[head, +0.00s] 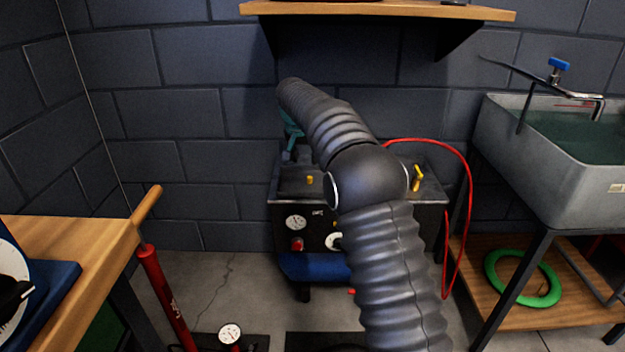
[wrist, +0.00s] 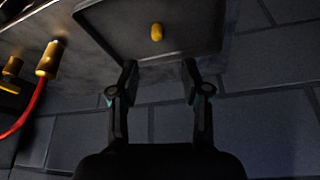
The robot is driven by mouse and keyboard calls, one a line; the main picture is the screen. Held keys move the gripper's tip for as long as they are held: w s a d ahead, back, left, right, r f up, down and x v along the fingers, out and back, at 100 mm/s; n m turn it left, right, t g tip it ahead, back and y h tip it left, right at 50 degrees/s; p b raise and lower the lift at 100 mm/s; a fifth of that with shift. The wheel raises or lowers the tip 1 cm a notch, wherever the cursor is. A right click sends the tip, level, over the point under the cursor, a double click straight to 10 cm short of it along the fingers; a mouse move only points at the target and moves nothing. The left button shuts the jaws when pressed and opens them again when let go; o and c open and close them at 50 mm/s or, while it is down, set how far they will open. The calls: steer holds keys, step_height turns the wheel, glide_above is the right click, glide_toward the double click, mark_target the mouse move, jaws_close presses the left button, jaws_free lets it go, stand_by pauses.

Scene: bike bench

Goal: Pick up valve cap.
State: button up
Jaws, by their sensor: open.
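The valve cap is a small yellow cylinder. In the wrist view the valve cap (wrist: 156,32) sits on a dark, rimmed tray (wrist: 205,38), beyond and roughly centred between my fingertips. My gripper (wrist: 160,72) is open and empty there, with a gap between its fingers and the cap. In the head view the cap (head: 310,180) stands on top of the compressor (head: 330,216), left of my arm. My gripper (head: 291,137) shows as a teal and dark shape behind and left of the cap, partly hidden by my arm.
A brass fitting (head: 417,178) with a red hose (head: 468,200) rises from the compressor's right side. A shelf (head: 380,10) hangs above. A sink (head: 560,150) stands right. A workbench (head: 75,250) and a red pump (head: 163,295) stand left.

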mark_target(310, 176)
steer(key=x, duration=0.3)
steer(key=shift+w+f, duration=0.15)
steer(key=shift+f, duration=0.2)
steer(key=shift+d+x, duration=0.15)
steer(key=shift+x, duration=1.2)
steer(key=shift+d+x, duration=0.1)
steer(key=shift+x, duration=1.2)
steer(key=shift+c, duration=0.3)
steer(key=c, duration=0.7)
